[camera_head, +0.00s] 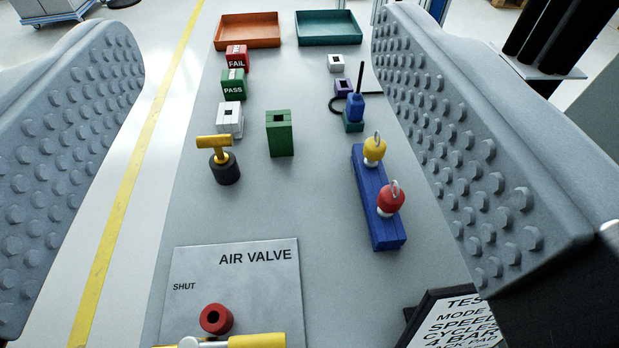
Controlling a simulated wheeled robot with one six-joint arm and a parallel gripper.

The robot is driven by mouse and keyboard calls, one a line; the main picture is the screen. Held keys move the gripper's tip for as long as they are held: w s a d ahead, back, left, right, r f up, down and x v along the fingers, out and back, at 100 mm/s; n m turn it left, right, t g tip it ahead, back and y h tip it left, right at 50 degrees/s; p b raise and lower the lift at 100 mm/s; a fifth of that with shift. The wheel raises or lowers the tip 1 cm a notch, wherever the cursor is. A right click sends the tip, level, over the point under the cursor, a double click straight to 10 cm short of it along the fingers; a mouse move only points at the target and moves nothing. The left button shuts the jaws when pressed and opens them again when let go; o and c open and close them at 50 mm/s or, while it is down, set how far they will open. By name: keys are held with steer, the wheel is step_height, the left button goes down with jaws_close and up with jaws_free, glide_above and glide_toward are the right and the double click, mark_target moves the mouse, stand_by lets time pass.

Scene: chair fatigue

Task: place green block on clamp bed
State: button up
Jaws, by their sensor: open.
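A green block (280,134) with a dark square hole in its top stands upright on the grey bench (290,205), near the middle of the view. A shorter green block marked PASS (233,84) stands farther back to its left. My gripper (260,90) is open, with one studded grey finger at each side of the picture. The tall green block shows in the gap between the fingers, touching neither; I cannot tell its distance from them. Nothing is held. I cannot make out a clamp bed for certain in this view.
A white block (230,119) and a yellow-handled black knob (224,168) stand left of the green block. A blue bar (376,215) with yellow and red knobs lies right. An AIR VALVE plate (235,285) is in front. Orange (248,36) and teal (328,33) trays are behind.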

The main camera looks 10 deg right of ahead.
steer(key=w+f+g, duration=0.2)
steer(key=w+g, duration=0.6)
steer(key=w, duration=0.7)
steer(key=g, duration=0.9)
glide_above(278, 114)
step_height(278, 114, down, 17)
steer(key=shift+s+f, duration=0.25)
steer(key=shift+f, duration=1.05)
steer(key=shift+s+f, duration=0.25)
steer(key=shift+f, duration=1.05)
jaws_close()
